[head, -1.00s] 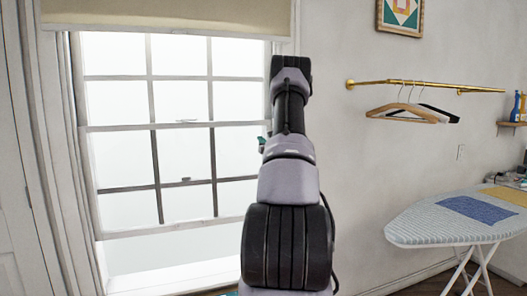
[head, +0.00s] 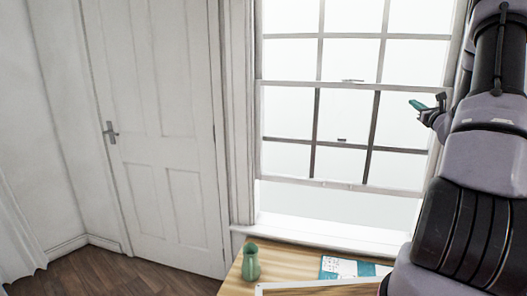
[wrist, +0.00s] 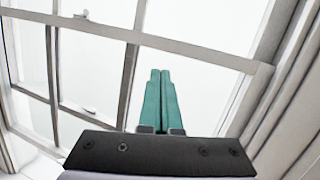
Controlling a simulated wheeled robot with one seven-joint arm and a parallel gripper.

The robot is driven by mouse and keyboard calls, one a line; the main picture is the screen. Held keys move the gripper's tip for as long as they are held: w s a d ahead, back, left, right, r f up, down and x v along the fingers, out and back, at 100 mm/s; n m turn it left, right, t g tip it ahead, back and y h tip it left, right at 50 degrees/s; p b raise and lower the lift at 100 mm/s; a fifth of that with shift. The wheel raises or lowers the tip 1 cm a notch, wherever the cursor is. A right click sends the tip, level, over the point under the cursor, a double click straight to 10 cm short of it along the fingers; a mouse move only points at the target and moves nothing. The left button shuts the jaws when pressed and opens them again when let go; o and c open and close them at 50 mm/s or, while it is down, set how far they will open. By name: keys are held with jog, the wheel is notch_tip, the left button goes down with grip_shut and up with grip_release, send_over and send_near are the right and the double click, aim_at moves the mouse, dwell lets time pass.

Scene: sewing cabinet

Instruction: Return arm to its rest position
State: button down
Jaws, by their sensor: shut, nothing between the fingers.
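My gripper (head: 419,104) shows at the right in the head view, beside my raised arm and in front of the window. In the wrist view its two teal fingers (wrist: 161,95) lie side by side, shut with nothing between them. They point toward the window (wrist: 100,60). The arm is folded upward at the right edge of the head view, and its top is cut off by the frame. My gripper touches nothing that I can see.
A wooden table (head: 290,262) stands below the window (head: 350,100), with a green jug (head: 250,262) and a teal patterned booklet (head: 345,268) on it. A white door (head: 160,130) is at the left. Bare wooden floor (head: 130,275) shows before the door.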

jog(key=s+a+r+n+g+y, duration=0.15)
jog(key=a+r+n+y, duration=0.3)
jog(key=a, duration=0.55)
jog(key=s+a+r+n+g+y, duration=0.1)
jog(key=a+r+n+g+y, duration=0.3)
jog(key=a, duration=0.6)
jog(key=s+a+n+g+y, duration=0.3)
jog(key=s+a+n+g, duration=0.3)
jog(key=s+a+n, duration=0.65)
jog(key=s+a+f+n+g+h, duration=0.2)
jog(key=s+a+n+g+h, duration=0.1)
jog(key=s+a, duration=0.55)
jog(key=s+d+n+t+h, duration=0.1)
jog(key=s+d+n+h, duration=0.5)
jog(key=s, duration=0.6)
jog(key=shift+s, duration=0.25)
jog(key=shift+a+n, duration=0.2)
jog(key=shift+n, duration=0.1)
